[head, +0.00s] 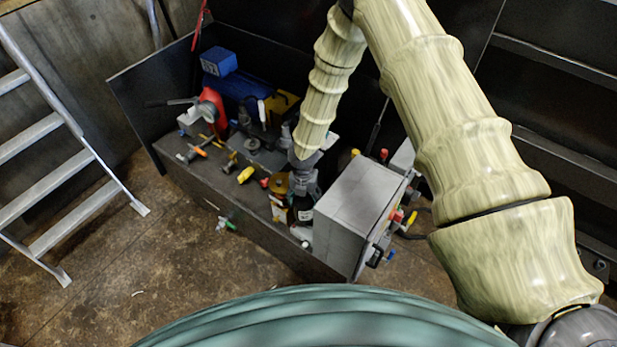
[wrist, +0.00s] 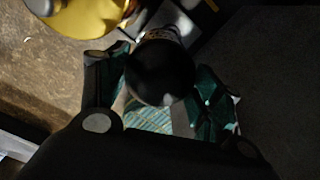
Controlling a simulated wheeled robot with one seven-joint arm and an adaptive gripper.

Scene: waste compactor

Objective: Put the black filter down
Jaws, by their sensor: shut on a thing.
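The black filter (wrist: 160,75) shows in the wrist view as a dark, round-ended cylinder between the two green-padded fingers of my gripper (wrist: 158,92). My gripper is shut on it. In the head view my gripper (head: 303,190) points down at the workbench beside the grey box, and the dark filter (head: 301,213) shows below it, partly hidden. I cannot tell whether the filter's lower end touches the bench.
A grey box (head: 352,212) stands close on the right. Tools and a red-and-grey machine (head: 212,105) crowd the workbench (head: 190,178).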

